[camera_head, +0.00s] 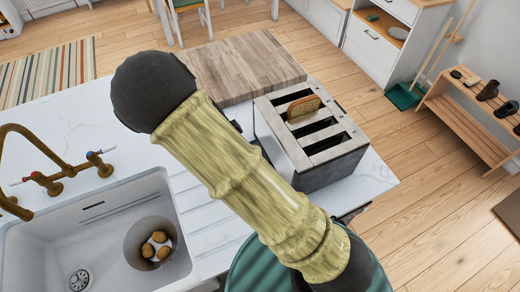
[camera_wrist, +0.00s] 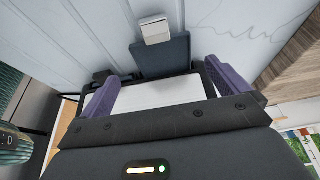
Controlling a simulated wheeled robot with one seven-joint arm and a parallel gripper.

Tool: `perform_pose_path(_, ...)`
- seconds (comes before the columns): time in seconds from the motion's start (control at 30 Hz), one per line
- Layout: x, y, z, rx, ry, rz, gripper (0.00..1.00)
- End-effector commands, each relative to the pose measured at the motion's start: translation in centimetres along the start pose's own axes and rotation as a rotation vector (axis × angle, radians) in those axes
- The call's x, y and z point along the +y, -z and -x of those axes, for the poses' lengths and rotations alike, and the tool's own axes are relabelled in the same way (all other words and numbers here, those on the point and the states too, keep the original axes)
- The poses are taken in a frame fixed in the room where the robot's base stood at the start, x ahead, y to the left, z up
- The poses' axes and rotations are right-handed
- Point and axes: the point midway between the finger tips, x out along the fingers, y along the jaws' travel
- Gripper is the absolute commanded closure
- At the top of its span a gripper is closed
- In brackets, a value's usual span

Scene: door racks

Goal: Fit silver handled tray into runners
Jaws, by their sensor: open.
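In the wrist view a dark flat slab (camera_wrist: 168,58) with a pale silver-grey block (camera_wrist: 155,29) at its far end lies ahead of my gripper. It looks like the handled tray, with the block as its handle. My gripper (camera_wrist: 162,72) is open, its two purple fingers wide apart, with the slab's near end between and beyond the tips. A pale panel in a dark frame (camera_wrist: 150,92) shows between the fingers; I cannot tell if the slab touches it. No runners can be made out. In the head view my arm hides the gripper and tray.
A silver and black toaster (camera_head: 297,147) with a bread slice (camera_head: 303,106) stands on the white counter (camera_head: 90,130), beside a wooden board (camera_head: 240,66). A sink (camera_head: 40,245) with a brass tap (camera_head: 55,178) is at left. A low wooden rack (camera_head: 465,120) is at right.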

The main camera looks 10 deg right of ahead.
Motion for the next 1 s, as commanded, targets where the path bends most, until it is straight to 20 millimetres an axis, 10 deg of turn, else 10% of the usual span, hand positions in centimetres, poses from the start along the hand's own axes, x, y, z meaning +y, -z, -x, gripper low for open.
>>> perform_pose_path(1.0, -0.2, 0.2, -6.6, -0.001, -0.001, 0.001, 0.0)
